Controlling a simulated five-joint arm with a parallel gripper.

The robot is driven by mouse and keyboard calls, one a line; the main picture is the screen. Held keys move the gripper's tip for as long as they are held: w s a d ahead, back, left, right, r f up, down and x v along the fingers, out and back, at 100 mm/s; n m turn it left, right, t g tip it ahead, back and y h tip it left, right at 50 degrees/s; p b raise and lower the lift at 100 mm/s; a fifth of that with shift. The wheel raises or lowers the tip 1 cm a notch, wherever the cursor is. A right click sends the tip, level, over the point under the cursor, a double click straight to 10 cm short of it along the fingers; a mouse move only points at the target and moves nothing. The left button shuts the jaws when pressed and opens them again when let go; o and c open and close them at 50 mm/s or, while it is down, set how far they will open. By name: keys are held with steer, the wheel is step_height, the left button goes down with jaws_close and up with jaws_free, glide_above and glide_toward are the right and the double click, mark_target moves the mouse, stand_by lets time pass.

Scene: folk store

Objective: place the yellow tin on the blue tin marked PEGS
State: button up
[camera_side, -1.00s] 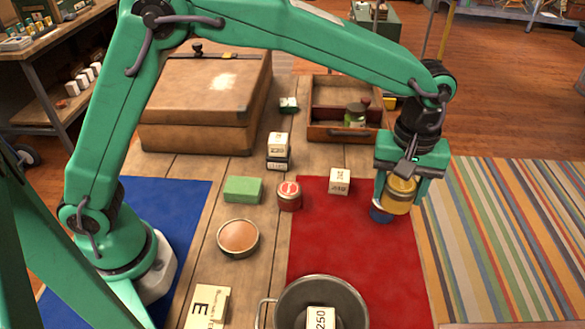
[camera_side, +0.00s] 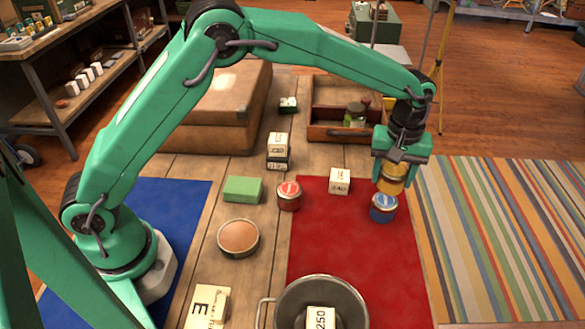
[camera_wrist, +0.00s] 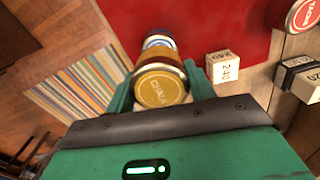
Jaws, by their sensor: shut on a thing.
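My gripper (camera_side: 393,170) is shut on the yellow tin (camera_side: 391,184) at the right edge of the red mat. The yellow tin also shows in the wrist view (camera_wrist: 160,86), its lettered lid facing the camera. The blue tin (camera_side: 384,208) stands upright on the red mat, below the yellow tin in the side view. Its top edge is partly covered by the yellow tin, and I cannot tell whether the two touch. In the wrist view the blue tin (camera_wrist: 158,40) shows just past the yellow one. I cannot read its label.
A white block marked 240 (camera_side: 339,181) and a red tin (camera_side: 289,195) stand left of the tins. A metal pot (camera_side: 353,292) stands at the front. A wooden tray (camera_side: 318,133) with jars lies behind. The red mat (camera_side: 345,238) is clear in its middle.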

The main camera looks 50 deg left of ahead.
mark_target(389, 187)
steer(key=shift+f, duration=2)
steer(key=o, duration=1)
steer(key=shift+f, duration=0.1)
step_height(389, 187, up, 12)
